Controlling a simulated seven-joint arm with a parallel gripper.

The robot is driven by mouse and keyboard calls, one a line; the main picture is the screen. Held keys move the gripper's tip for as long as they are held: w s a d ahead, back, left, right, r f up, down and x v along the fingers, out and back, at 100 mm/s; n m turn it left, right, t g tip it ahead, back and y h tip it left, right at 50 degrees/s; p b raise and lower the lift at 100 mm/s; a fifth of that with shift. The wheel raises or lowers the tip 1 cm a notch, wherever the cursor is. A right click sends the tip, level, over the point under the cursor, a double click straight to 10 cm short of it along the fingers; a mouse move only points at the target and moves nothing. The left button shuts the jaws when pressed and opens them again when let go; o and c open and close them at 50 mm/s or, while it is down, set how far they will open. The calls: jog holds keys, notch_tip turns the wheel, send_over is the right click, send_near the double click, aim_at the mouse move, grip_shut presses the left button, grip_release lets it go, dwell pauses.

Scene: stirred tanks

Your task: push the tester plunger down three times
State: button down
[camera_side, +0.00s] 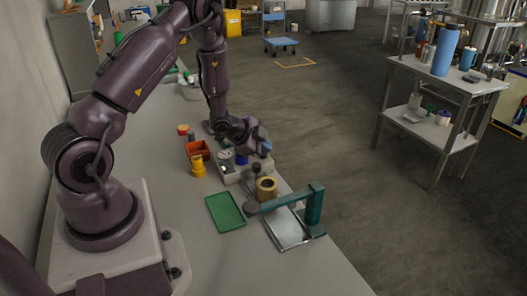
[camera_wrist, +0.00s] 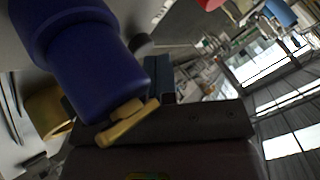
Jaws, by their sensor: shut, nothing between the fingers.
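My gripper (camera_side: 257,143) is shut and empty, in the side view low over the far end of a pale tray. In the wrist view its fingers (camera_wrist: 160,78) are together in the middle. A dark blue cylinder with a brass-coloured bar at its end (camera_wrist: 85,65) is close by on the left; I cannot tell whether they touch. In the side view a dark blue piece (camera_side: 241,158) shows just below my gripper. A teal post with a horizontal arm (camera_side: 315,203) stands over a shiny metal plate. I cannot tell for certain which part is the tester plunger.
A gold cup-like cylinder (camera_side: 267,189) stands beside a dark knob (camera_side: 256,169) on the pale tray (camera_side: 229,178). A green tray (camera_side: 225,212), an orange-red bin (camera_side: 197,149) and a yellow container (camera_side: 197,166) are to the left. The bench front is clear.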

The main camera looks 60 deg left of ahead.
aim_at(263, 155)
jog(key=shift+s, duration=0.1)
jog(key=shift+r, duration=1.1)
jog(key=shift+r, duration=0.1)
jog(key=shift+r, duration=2.4)
